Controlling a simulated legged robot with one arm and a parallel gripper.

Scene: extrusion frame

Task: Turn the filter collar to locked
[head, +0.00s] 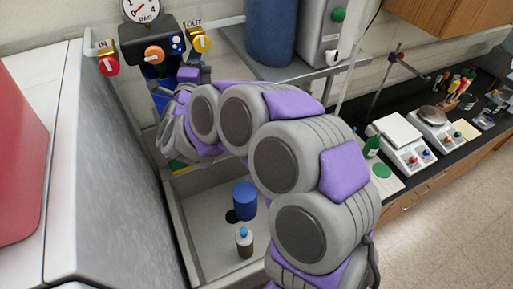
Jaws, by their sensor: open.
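The filter unit hangs on the wall at upper left in the head view. The collar cannot be told apart clearly, because my arm covers much of this area. My grey and purple arm reaches across the picture to the filter. My gripper (166,97) is at the lower filter, open, with its fingers largely hidden by the arm and small in view. Whether it touches the blue part cannot be told.
Below is a sink (212,255) holding a blue cylinder (244,196) and a bottle (244,244). A grey cabinet side (105,190) stands left.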

